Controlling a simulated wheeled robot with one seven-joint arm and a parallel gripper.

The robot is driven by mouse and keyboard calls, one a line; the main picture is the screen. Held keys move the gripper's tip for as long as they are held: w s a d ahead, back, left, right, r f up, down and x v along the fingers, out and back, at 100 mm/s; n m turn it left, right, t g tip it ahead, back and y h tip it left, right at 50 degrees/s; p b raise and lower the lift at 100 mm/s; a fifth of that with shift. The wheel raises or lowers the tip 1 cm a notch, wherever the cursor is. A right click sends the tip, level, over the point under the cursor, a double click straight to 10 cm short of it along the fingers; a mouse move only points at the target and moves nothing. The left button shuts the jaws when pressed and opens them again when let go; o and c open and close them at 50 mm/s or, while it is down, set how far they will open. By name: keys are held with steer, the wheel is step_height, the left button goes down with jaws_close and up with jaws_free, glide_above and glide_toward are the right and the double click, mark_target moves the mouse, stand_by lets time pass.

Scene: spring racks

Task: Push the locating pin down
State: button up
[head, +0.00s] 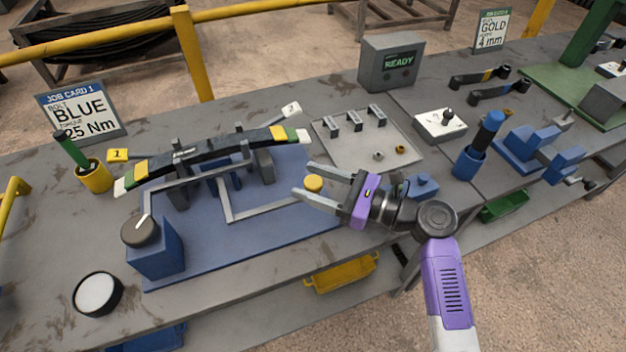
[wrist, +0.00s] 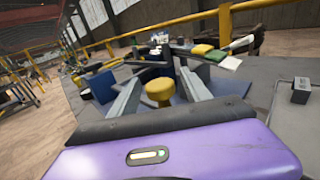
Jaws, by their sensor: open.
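The locating pin shows as a yellow round knob (head: 314,184) at the right end of the blue fixture base (head: 215,252). My gripper (head: 303,181) is open, with one finger on each side of the knob in the head view. In the wrist view the yellow knob (wrist: 159,91) stands upright between the two spread fingers (wrist: 160,76). I see a gap on both sides, so the fingers do not appear to grip it.
A leaf spring (head: 205,157) with yellow, green and white end bands lies across the fixture. A grey frame bar (head: 265,207) runs close to the fingers. A dial post (head: 152,250) stands front left. A parts tray (head: 345,152) and a READY box (head: 390,63) are behind.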

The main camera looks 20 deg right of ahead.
jaws_close()
stand_by(1.4)
